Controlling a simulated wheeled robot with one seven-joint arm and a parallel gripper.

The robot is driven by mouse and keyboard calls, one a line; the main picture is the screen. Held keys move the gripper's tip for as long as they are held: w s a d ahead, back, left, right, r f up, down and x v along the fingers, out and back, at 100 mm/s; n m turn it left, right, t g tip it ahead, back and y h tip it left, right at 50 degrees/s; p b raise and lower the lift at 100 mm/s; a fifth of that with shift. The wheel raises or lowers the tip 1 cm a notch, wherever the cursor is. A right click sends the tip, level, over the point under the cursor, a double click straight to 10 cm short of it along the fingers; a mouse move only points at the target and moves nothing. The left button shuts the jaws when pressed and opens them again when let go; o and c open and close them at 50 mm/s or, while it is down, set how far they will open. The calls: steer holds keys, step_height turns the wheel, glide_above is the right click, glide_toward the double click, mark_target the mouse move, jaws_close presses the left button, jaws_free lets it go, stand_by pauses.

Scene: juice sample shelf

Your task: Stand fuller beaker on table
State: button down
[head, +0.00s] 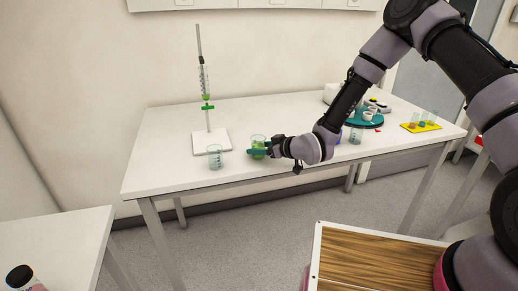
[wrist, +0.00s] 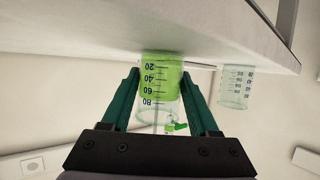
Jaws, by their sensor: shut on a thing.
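My gripper (head: 258,151) is shut on a beaker of bright green liquid (head: 258,142) near the front edge of the white table (head: 170,178). In the wrist view, which is upside down, the green beaker (wrist: 160,80) sits upright between the two dark green fingers (wrist: 158,97). Its base is at or very close to the tabletop; I cannot tell if it touches. A second beaker (head: 215,158) stands on the table to its left, looking nearly clear. It also shows at the right of the wrist view (wrist: 236,88). The held beaker looks fuller.
A burette stand (head: 210,140) with a white base stands behind the clear beaker. To the right are another beaker (head: 355,136), a teal round tray (head: 372,121) and a yellow rack (head: 421,127).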

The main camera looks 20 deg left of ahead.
steer(key=shift+c, duration=0.7)
jaws_free()
steer(key=shift+f, duration=0.15)
